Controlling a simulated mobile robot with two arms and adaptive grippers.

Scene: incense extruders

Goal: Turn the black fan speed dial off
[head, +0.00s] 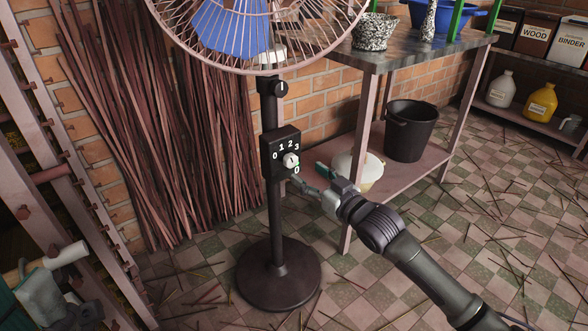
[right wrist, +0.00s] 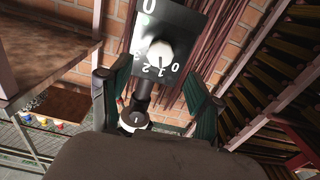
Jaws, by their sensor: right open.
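The fan (head: 240,35) stands on a dark pole with a round black base. A black control box (head: 280,145) on its pole bears a pale round dial (head: 291,160), with the numbers 0 to 3 around its upper side. In the right wrist view, the dial (right wrist: 159,52) and box (right wrist: 180,25) appear ahead, between and beyond the open fingers (right wrist: 160,85).
A table (head: 400,50) with a lower shelf stands right of the fan, holding a black bucket (head: 410,130) and a pale round vessel (head: 358,170). Bundled sticks (head: 150,120) lean on the brick wall. A pinkish rack (head: 75,170) stands left. Loose sticks litter the tiled floor.

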